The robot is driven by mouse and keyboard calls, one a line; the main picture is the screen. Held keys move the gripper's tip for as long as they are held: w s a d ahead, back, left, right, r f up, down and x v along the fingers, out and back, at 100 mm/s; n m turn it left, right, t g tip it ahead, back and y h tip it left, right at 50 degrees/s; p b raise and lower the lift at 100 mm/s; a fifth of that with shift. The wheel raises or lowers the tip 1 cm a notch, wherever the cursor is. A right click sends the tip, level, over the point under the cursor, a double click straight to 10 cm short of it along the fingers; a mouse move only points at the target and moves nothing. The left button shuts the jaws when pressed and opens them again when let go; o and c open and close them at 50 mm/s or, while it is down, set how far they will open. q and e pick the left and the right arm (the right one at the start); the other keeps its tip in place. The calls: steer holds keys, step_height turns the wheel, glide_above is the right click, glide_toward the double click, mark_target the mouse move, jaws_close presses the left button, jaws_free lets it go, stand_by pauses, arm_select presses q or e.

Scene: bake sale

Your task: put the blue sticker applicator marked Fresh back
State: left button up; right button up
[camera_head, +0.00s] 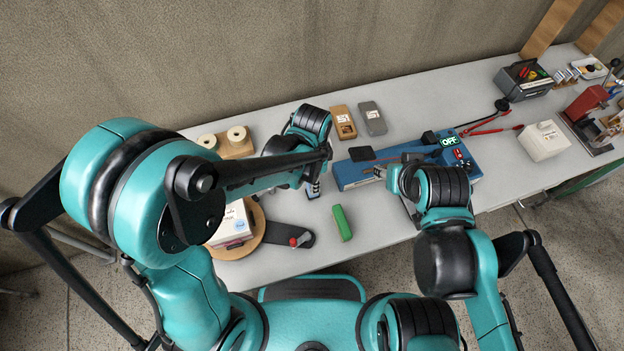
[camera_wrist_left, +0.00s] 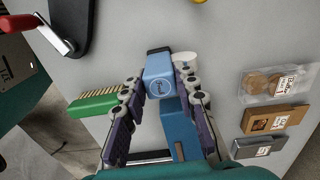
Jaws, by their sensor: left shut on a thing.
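My left gripper (camera_wrist_left: 162,92) is shut on a blue applicator (camera_wrist_left: 158,68) with a round printed label, whose small lettering I cannot read clearly. In the left wrist view it stands between the two fingers, with a dark end at the top.
A green brush (camera_head: 342,222) lies near the front edge. A wooden turntable (camera_head: 252,243) with a white box and a dark strip with a red knob (camera_head: 299,240) are left of it. Brown (camera_head: 343,122) and grey (camera_head: 372,118) blocks lie behind. A white box (camera_head: 543,140) stands right.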

arm_select(q)
steer(key=shift+f, duration=0.15)
steer(key=o, duration=1.1)
steer(key=shift+r, duration=0.2)
step_height(320, 180, up, 12)
steer(key=p, duration=0.4)
steer(key=shift+s+a+r+n+t, duration=0.85)
steer(key=shift+a+r+n+t, duration=0.3)
steer(key=shift+a+n, duration=1.55)
steer(key=shift+s+a+r+n+t, duration=1)
steer(key=shift+a+n, duration=1.1)
steer(key=shift+a, duration=1.1)
steer(key=shift+s+a+r+n+t, duration=0.7)
steer(key=shift+a+r+n+t, duration=0.6)
steer(key=shift+a+n, duration=1.4)
